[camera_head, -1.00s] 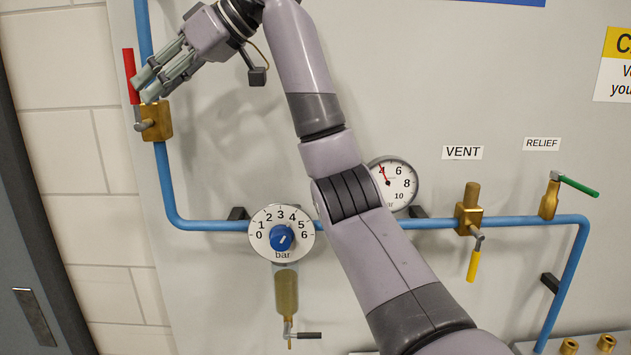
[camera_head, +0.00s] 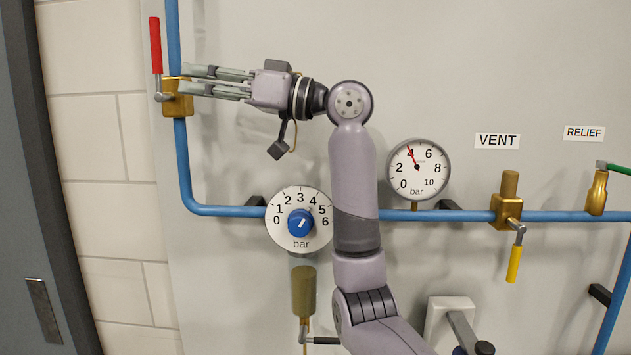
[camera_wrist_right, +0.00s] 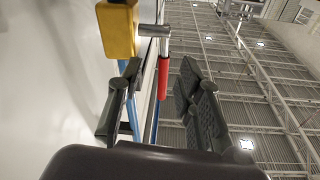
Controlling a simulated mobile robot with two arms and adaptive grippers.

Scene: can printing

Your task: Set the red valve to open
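The red valve handle (camera_head: 155,45) points straight up, alongside the blue pipe, from the lever of a brass valve body (camera_head: 178,104) at the left of the panel. My right gripper (camera_head: 183,79) lies level, its fingers pointing left, with the tips at the top of the brass body and below the red sleeve. In the right wrist view the red handle (camera_wrist_right: 163,78) shows beyond and between the two spread fingers of the gripper (camera_wrist_right: 160,85). The brass body (camera_wrist_right: 117,28) is at the upper left there. No grip on the handle shows. My left gripper is out of view.
A blue regulator knob (camera_head: 300,223) and a gauge (camera_head: 417,170) reading about 4 bar are on the panel. A yellow vent handle (camera_head: 514,264) hangs down, and a green relief handle (camera_head: 619,168) is at the right edge. A grey door (camera_head: 35,220) stands at left.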

